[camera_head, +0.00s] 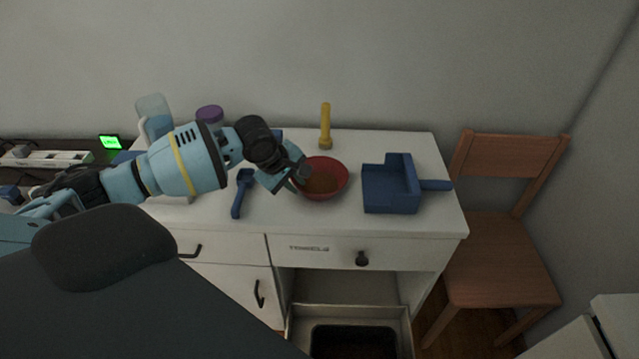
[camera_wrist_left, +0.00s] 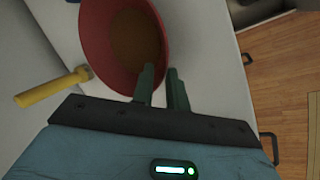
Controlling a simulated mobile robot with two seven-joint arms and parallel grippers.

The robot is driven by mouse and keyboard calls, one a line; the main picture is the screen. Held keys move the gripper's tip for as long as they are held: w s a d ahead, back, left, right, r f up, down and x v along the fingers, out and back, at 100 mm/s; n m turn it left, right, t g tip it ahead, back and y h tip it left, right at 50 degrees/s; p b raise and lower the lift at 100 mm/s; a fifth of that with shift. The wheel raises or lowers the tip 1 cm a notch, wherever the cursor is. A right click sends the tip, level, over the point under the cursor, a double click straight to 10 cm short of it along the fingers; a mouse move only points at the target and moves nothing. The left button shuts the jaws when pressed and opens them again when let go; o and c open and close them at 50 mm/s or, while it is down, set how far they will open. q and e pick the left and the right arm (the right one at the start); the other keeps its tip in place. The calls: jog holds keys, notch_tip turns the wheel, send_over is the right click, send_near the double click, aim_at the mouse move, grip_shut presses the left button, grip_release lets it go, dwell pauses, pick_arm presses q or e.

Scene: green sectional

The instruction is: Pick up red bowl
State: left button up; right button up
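The red bowl (camera_head: 335,189) stands upright on the white cabinet top, with a brownish inside. It also fills the upper middle of the left wrist view (camera_wrist_left: 97,45). My left gripper (camera_head: 298,179) is at the bowl's left rim in the head view. In the left wrist view its two green fingers (camera_wrist_left: 164,88) are apart. One finger overlaps the bowl's inside and the other lies just outside the rim. I cannot tell whether either finger touches the bowl. My right gripper is not in view.
A blue dustpan-like tray (camera_head: 390,191) stands right of the bowl, and a yellow flashlight-like object (camera_head: 325,128) behind it. A blue tool (camera_head: 241,193) lies left. A purple-topped item (camera_head: 209,114) stands behind my arm. An open drawer (camera_head: 350,310) juts out below; a wooden chair (camera_head: 505,255) is right.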

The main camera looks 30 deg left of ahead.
aim_at(300, 190)
pick_arm(q)
jog(key=x, duration=0.3)
jog(key=shift+s+a, duration=0.1)
jog(key=shift+w+f, duration=0.25)
jog(key=shift+f, duration=0.25)
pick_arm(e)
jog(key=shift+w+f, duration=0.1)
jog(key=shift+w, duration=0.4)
pick_arm(q)
jog(key=shift+c, duration=0.4)
jog(key=shift+c, duration=1.1)
grip_shut()
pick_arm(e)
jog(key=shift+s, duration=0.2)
pick_arm(q)
jog(key=shift+r, duration=0.1)
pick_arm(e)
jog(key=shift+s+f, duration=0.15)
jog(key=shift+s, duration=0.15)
pick_arm(q)
jog(key=shift+r, duration=0.15)
